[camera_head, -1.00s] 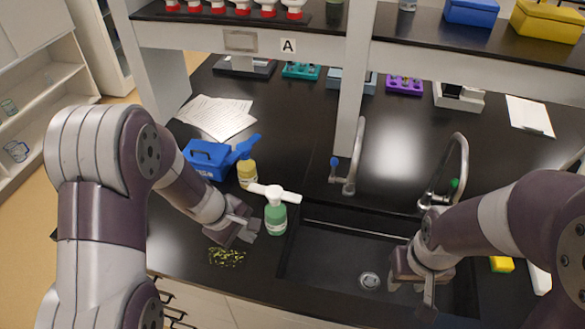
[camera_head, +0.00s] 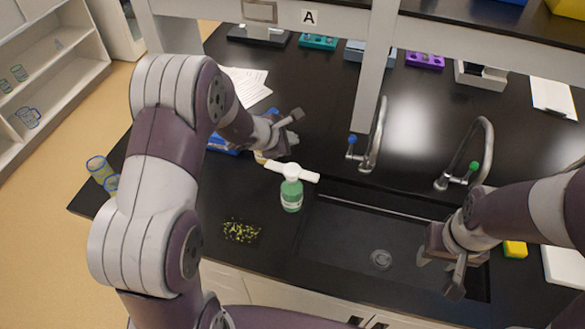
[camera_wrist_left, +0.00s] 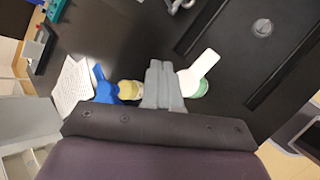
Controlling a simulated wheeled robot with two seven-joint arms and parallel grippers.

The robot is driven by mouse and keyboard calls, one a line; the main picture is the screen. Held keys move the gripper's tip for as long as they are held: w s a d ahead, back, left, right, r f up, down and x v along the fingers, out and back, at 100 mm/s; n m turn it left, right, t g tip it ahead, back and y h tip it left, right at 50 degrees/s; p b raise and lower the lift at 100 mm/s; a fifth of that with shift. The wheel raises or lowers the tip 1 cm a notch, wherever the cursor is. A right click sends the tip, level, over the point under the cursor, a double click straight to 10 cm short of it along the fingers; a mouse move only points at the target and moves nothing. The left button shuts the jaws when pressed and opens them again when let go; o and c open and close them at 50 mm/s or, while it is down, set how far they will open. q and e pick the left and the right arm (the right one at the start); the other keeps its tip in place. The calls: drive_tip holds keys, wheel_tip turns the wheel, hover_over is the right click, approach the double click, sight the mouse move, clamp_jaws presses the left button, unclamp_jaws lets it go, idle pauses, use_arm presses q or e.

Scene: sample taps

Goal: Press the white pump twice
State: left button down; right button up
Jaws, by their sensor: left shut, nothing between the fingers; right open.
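The white pump (camera_head: 292,172) tops a green bottle (camera_head: 291,196) standing upright on the black bench, left of the sink. Its long white spout points right in the head view. In the left wrist view the white pump (camera_wrist_left: 199,72) is just right of my fingers, with part of the green bottle (camera_wrist_left: 201,90) showing. My left gripper (camera_head: 294,132) is shut and empty, raised behind the pump in the head view and apart from it in the picture. Its closed fingers also show in the left wrist view (camera_wrist_left: 161,80). My right gripper (camera_head: 440,275) is open and empty over the sink.
The sink (camera_head: 335,250) and two taps lie to the right. A speckled dark patch (camera_head: 241,231) lies in front.

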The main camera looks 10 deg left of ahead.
use_arm(q)
drive_tip(key=b, duration=0.5)
hover_over(295, 168)
drive_tip(key=s+a, duration=0.1)
drive_tip(key=s, duration=0.1)
drive_tip(key=f, duration=0.8)
drive_tip(key=shift+w, duration=0.25)
drive_tip(key=shift+f+b, duration=0.4)
drive_tip(key=shift+b, duration=0.25)
idle(0.3)
drive_tip(key=shift+f+b, duration=0.4)
drive_tip(key=shift+b, duration=0.4)
drive_tip(key=shift+s+f+b, duration=0.1)
drive_tip(key=shift+f+b, duration=0.85)
drive_tip(key=shift+b, duration=0.15)
idle(0.7)
drive_tip(key=shift+r, duration=0.15)
drive_tip(key=shift+r+p, duration=0.85)
drive_tip(key=shift+r, duration=0.35)
